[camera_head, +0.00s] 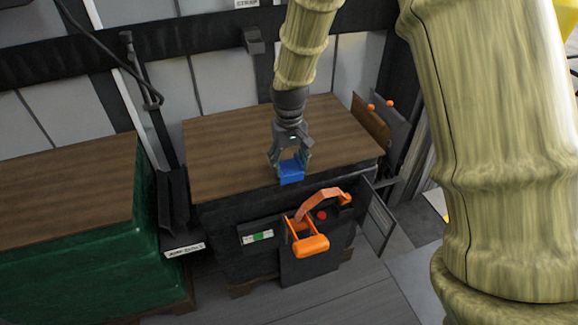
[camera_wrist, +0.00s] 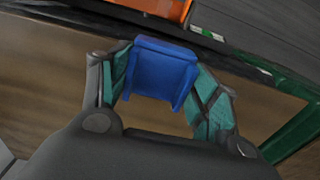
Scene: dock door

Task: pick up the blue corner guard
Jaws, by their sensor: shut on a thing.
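The blue corner guard (camera_head: 291,172) is at the front edge of the brown wooden top of the dark cabinet. My gripper (camera_head: 290,163) points down over that edge and is shut on the guard. In the wrist view the blue guard (camera_wrist: 160,70) sits between the two teal-padded fingers of my gripper (camera_wrist: 165,85), with a pad against each side. I cannot tell whether the guard still touches the wooden top.
The wooden top (camera_head: 225,150) is otherwise bare. An orange handle (camera_head: 312,245) sticks out of the cabinet front below the guard. A green cabinet (camera_head: 100,260) stands at the left. Orange-tipped panels (camera_head: 372,122) rise at the right edge.

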